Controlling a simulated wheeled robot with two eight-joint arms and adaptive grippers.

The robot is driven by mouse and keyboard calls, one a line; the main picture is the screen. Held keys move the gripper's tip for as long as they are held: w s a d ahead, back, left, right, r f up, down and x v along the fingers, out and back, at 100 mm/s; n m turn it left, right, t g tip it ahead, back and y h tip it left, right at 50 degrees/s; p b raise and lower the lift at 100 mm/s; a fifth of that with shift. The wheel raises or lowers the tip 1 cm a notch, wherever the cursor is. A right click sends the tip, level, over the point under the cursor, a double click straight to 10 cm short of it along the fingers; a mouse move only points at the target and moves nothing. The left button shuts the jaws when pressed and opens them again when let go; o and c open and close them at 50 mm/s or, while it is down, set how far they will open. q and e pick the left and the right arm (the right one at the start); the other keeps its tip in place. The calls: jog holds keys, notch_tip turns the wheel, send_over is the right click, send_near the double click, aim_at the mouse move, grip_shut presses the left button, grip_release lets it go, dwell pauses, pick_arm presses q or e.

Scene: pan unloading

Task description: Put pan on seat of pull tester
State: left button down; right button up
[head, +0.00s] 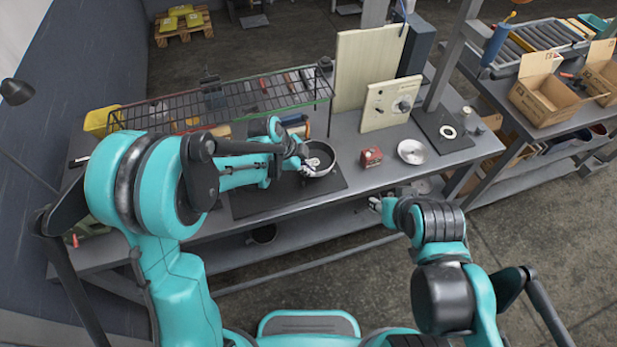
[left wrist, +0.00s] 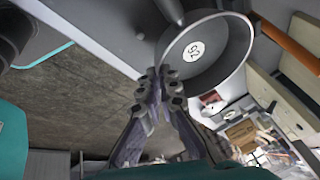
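I cannot tell whether the pan is off the mat. A black base plate with a white ring (head: 448,131) by a grey column seems to be the pull tester. My right gripper (head: 376,203) is at the bench's front edge, its fingers too small to read.
A wire rack (head: 225,103) runs along the back left. Cardboard boxes (head: 543,98) are at the right.

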pick_arm(q)
notch_tip(320, 180, down, 4)
jog(key=shift+f+b, duration=0.1)
jog(key=shift+b, duration=0.4)
jog(key=c, duration=1.7)
grip_release()
